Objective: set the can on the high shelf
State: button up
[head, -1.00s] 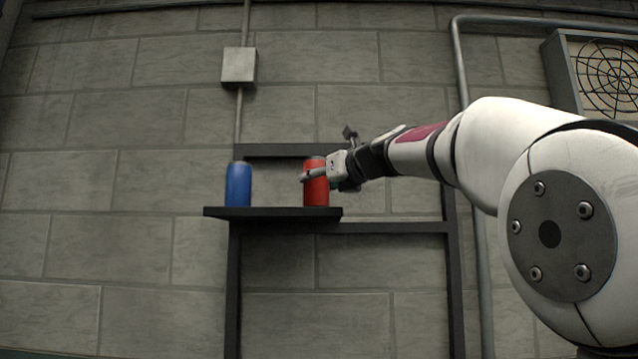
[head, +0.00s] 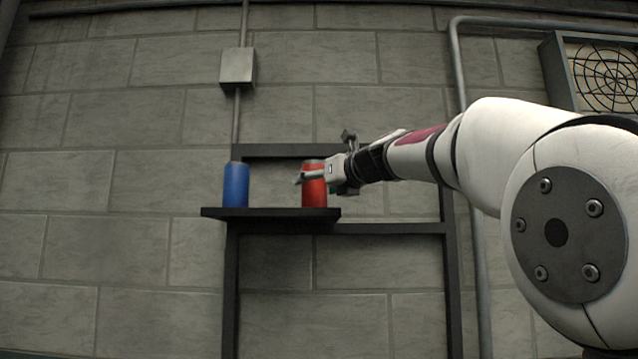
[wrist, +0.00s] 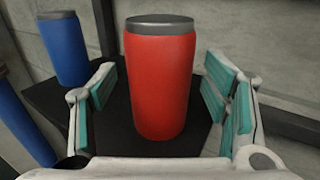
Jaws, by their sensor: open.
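A red can (head: 314,194) with a grey top stands upright on the dark high shelf (head: 270,214), toward its right end. In the wrist view the red can (wrist: 160,85) stands between the open fingers, with gaps to the pads on both sides. My gripper (head: 305,177) is at the can's height on the shelf, and one finger crosses in front of the can in the head view. The wrist view shows my gripper (wrist: 165,100) with its green pads spread apart. The can's base appears to rest on the shelf.
A blue can (head: 236,186) stands upright at the shelf's left end, also in the wrist view (wrist: 63,50). Dark frame posts (head: 453,270) support the shelf. A brick wall is close behind. There is free shelf between the two cans.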

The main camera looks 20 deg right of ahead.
jog(key=b+v, duration=0.1)
jog(key=v, duration=1.1)
jog(key=shift+b, duration=0.4)
jog(key=shift+r, duration=0.1)
jog(key=s+d+f+m+h, duration=0.35)
jog(key=f+m, duration=0.25)
jog(key=m, duration=0.7)
jog(key=s+d+f+m+h, duration=0.2)
jog(key=s+f+m+h, duration=0.4)
jog(key=m, duration=0.7)
jog(key=s+a+f+m+g+y, duration=0.1)
jog(key=s+a+f+m+g, duration=0.3)
jog(key=f, duration=0.7)
jog(key=s+a+f+m+g+y, duration=0.2)
jog(key=s+f, duration=0.5)
jog(key=f, duration=0.4)
jog(key=s+a+f+m+g+y, duration=0.2)
jog(key=s+a+f+m+g, duration=0.3)
jog(key=f, duration=0.6)
jog(key=shift+s+a+f+m+g, duration=0.3)
jog(key=shift+s+m+g, duration=0.2)
jog(key=shift+m, duration=0.3)
